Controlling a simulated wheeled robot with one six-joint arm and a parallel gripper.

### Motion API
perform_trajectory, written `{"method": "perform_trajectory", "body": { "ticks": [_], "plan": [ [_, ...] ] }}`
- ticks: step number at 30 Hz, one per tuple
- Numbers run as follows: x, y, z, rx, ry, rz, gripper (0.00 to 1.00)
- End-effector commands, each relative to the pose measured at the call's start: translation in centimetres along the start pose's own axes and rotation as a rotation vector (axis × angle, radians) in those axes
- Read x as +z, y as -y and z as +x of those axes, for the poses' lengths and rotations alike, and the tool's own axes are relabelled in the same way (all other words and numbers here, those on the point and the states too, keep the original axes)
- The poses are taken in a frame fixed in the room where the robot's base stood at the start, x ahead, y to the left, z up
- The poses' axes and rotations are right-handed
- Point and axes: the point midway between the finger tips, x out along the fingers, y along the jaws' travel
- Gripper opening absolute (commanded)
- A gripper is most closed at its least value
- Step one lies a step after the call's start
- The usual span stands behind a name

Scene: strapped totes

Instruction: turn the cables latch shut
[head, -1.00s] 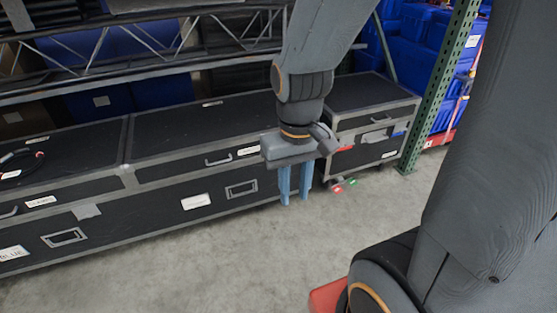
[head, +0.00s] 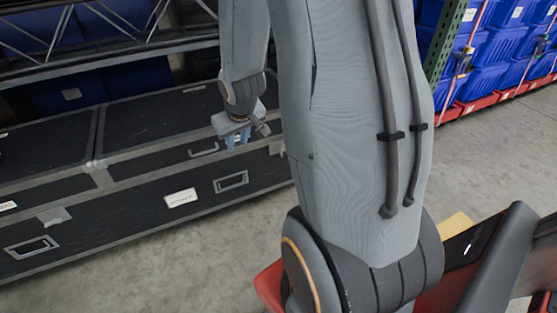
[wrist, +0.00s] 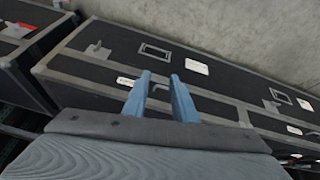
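Long black cases with grey edging stand along the rack. A grey latch plate (head: 55,215) is on the front of the long case (head: 140,215), and another grey plate (head: 278,147) shows near its right end, partly behind my arm. In the wrist view, a grey latch plate (wrist: 97,48) is left of a recessed handle (wrist: 155,52), and another (wrist: 270,105) is at the right. Label text is too small to read, so I cannot tell which latch is cables. My gripper (head: 238,140) is over the case's front lid edge; its blue fingers (wrist: 160,80) are apart and empty.
A metal truss rack (head: 110,60) runs above the cases. Blue bins (head: 500,60) stand on red bases at the right, beyond a green post (head: 445,45). Bare concrete floor (head: 180,265) lies in front of the cases.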

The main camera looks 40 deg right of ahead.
Motion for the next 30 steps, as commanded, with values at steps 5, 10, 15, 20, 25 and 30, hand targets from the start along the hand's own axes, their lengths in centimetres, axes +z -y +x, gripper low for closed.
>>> {"method": "perform_trajectory", "body": {
  "ticks": [5,10,15,20,25,30],
  "plan": [
    [-2.9,-6.7,11.7,0.034,-0.216,0.025,0.25],
    [-4.0,-12.5,20.0,0.051,-0.433,0.042,0.25],
    [-2.8,-17.9,26.8,0.061,-0.655,0.071,0.25],
    [0.0,-21.9,31.4,0.068,-0.859,0.105,0.25],
    [3.1,-24.4,33.6,0.076,-1.024,0.136,0.25],
    [4.6,-25.4,34.0,0.08,-1.105,0.151,0.25]
  ]
}}
